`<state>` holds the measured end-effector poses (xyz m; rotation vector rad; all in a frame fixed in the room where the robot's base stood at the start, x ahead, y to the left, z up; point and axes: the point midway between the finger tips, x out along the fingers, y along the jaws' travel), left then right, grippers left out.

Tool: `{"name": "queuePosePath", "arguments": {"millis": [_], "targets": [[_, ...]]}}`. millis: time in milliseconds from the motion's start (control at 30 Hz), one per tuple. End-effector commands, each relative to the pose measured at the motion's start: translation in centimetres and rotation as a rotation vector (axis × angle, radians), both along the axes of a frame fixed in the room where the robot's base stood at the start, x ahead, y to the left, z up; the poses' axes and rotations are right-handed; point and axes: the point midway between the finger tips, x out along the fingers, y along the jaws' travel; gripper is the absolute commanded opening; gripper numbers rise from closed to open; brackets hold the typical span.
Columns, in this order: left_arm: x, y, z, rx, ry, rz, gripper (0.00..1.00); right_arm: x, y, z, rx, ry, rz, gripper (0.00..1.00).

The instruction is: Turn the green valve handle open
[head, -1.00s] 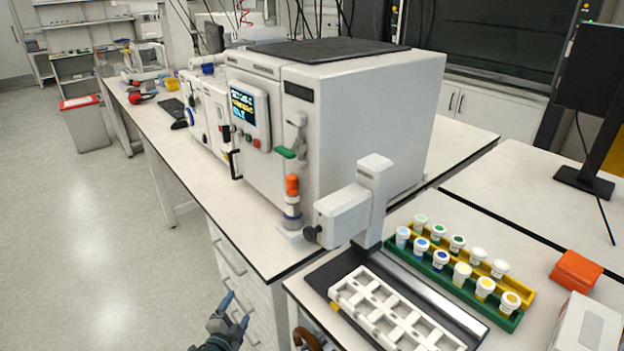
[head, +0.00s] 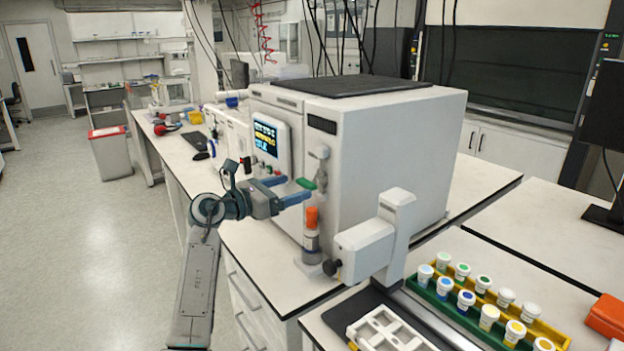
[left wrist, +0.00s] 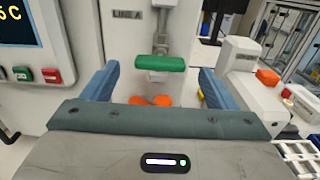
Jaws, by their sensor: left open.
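The green valve handle (head: 306,184) sticks out from the front of the white reactor cabinet (head: 385,145), above an orange-capped cylinder (head: 311,232). In the left wrist view the green handle (left wrist: 160,62) lies level, between and just beyond my fingertips, below the label "LINE A". My left gripper (head: 298,190) is open, with one blue finger on each side of the handle in the picture. I see no clear contact. In the left wrist view the open left gripper (left wrist: 159,80) frames the handle with gaps on both sides. My right gripper is not in view.
A display panel (head: 267,140) with buttons is left of the handle. A white block-shaped unit (head: 372,245) with a black knob stands to the right. A green and yellow rack (head: 455,317) of capped vials and a white tray (head: 385,330) are at the lower right.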

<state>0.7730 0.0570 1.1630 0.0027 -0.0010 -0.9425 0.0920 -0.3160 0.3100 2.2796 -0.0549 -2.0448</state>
Motion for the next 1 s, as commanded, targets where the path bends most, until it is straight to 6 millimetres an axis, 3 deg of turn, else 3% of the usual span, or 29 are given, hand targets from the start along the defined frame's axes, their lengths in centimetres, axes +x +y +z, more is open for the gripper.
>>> {"name": "queuePosePath", "arguments": {"millis": [300, 767, 1000], "targets": [[3.2, -4.5, 0.2, -0.003, 0.004, -0.002, 0.80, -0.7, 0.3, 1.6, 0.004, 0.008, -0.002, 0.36], [4.1, -5.7, -0.1, -0.002, 0.002, 0.000, 0.80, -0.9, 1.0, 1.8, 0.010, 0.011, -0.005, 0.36], [4.1, -5.6, -0.1, -0.002, 0.002, 0.000, 0.35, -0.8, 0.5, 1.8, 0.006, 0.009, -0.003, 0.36]]}}
